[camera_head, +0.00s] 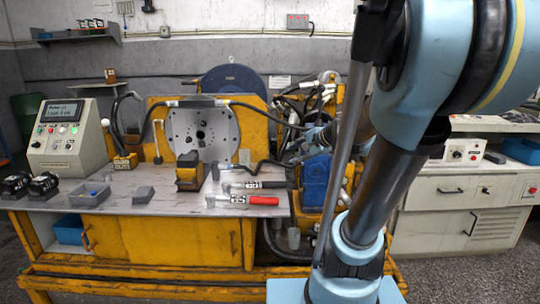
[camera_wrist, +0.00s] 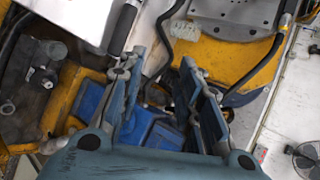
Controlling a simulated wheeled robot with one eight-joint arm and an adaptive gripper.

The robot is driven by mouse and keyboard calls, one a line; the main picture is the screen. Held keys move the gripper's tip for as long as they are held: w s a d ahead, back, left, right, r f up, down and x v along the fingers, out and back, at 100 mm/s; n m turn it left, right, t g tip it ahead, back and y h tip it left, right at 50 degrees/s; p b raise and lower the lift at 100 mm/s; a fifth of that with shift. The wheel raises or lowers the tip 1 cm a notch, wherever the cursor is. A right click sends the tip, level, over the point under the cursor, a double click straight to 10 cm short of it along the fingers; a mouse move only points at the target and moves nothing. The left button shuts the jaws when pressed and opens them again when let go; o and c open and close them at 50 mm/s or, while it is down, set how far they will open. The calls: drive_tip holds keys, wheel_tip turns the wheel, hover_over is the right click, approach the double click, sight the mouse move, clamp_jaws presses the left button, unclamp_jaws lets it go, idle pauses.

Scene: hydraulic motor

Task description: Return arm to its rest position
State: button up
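My arm (camera_head: 390,185) fills the right of the head view, with its light blue joint (camera_head: 435,60) at the top and a dark link running down and left. My gripper (camera_wrist: 164,64) shows in the wrist view. Its two fingers stand apart with nothing held between them, so it is open and empty. Past the fingers are blue parts (camera_wrist: 150,125) and yellow machine surfaces. I cannot make out the gripper clearly in the head view, where my arm covers part of the scene.
A blue machine part (camera_head: 315,178) stands close left of my arm. A white cabinet (camera_head: 435,223) is at right.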

drive_tip(key=s+d+f+n+g+h, duration=0.3)
drive_tip(key=s+f+n, duration=0.3)
drive_tip(key=s, duration=0.5)
drive_tip(key=s+d+f+n+g+h, duration=0.3)
drive_tip(key=s+d+f+n, duration=0.3)
drive_tip(key=s, duration=0.5)
wheel_tip(320, 180, down, 3)
drive_tip(key=shift+s+r+g+h, duration=0.2)
drive_tip(key=shift+s+g+h, duration=0.1)
drive_tip(key=shift+h, duration=0.2)
drive_tip(key=shift+w+f, duration=0.2)
drive_tip(key=shift+w, duration=0.3)
drive_tip(key=shift+a, duration=0.15)
